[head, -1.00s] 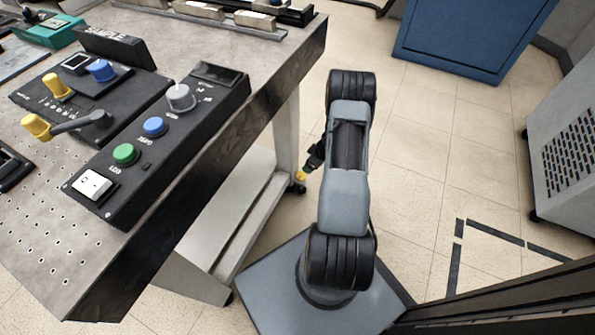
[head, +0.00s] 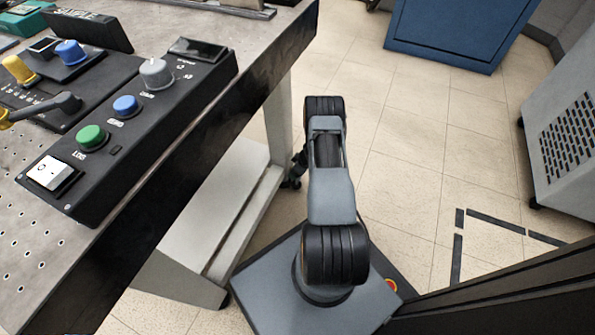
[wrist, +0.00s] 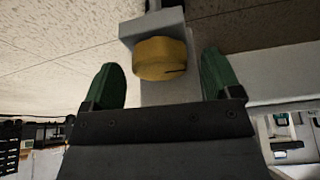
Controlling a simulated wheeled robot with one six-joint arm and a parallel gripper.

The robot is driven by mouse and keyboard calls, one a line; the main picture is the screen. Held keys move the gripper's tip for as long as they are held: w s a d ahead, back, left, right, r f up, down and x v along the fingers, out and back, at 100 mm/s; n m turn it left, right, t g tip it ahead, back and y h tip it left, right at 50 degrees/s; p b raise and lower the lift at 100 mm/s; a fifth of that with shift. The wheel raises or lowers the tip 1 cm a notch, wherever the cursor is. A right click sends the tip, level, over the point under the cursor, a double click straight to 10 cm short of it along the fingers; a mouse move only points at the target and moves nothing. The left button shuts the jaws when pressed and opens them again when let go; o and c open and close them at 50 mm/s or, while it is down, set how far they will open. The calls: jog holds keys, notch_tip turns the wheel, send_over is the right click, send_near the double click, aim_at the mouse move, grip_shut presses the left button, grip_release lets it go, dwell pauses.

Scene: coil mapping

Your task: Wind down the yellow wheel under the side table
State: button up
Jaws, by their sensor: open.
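The yellow wheel (wrist: 160,58) shows in the wrist view, against a pale grey post or bracket. My gripper (wrist: 161,72) is open, with one green finger on the left of the wheel and one on the right. A gap shows between each finger and the wheel, so neither visibly touches it. How far the fingertips reach along the wheel is hard to tell. In the head view the side table (head: 60,255) stands on the left with a pale leg and lower frame. The wheel is hidden there, and only a dark part of my wrist shows beside the leg.
A black control box (head: 140,125) with knobs lies on the tabletop, close to its edge. A blue cabinet (head: 445,32) stands at the back and a grey vented unit (head: 560,125) at the right. The tiled floor between them is clear.

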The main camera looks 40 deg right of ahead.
jog(key=shift+w+f, duration=0.15)
jog(key=shift+f, duration=0.15)
jog(key=c, duration=0.9)
jog(key=shift+a+f+m+b, duration=0.15)
jog(key=shift+m+b, duration=0.35)
jog(key=shift+b, duration=0.6)
jog(key=shift+c, duration=0.2)
jog(key=shift+m+h, duration=0.3)
jog(key=shift+r, duration=0.2)
jog(key=o, duration=0.9)
jog(key=shift+o, duration=0.2)
